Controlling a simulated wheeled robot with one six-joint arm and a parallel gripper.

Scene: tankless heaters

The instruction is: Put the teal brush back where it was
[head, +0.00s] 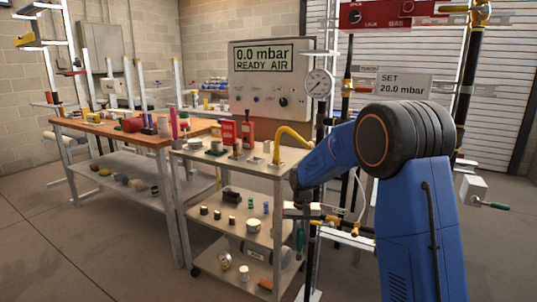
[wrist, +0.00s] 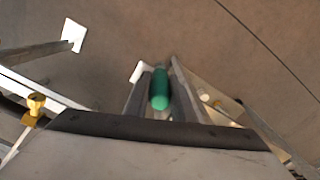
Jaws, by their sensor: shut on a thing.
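The teal brush (wrist: 160,88) is between the two fingers of my gripper (wrist: 158,98) in the wrist view, with its rounded end toward the camera. My gripper is shut on it. In the head view a thin teal part of the brush (head: 300,245) shows below my gripper (head: 298,212), to the right of the cart's lower shelves. The brush is off the cart and hangs in front of the pipe stand. The rest of the brush is hidden or too small to make out.
A metal cart (head: 262,169) with several shelves of small parts stands left of my arm. A wooden-topped workbench (head: 85,127) is behind it. Black vertical pipes (head: 465,90) and brass fittings (head: 330,221) crowd the right. Open concrete floor (head: 90,235) lies at front left.

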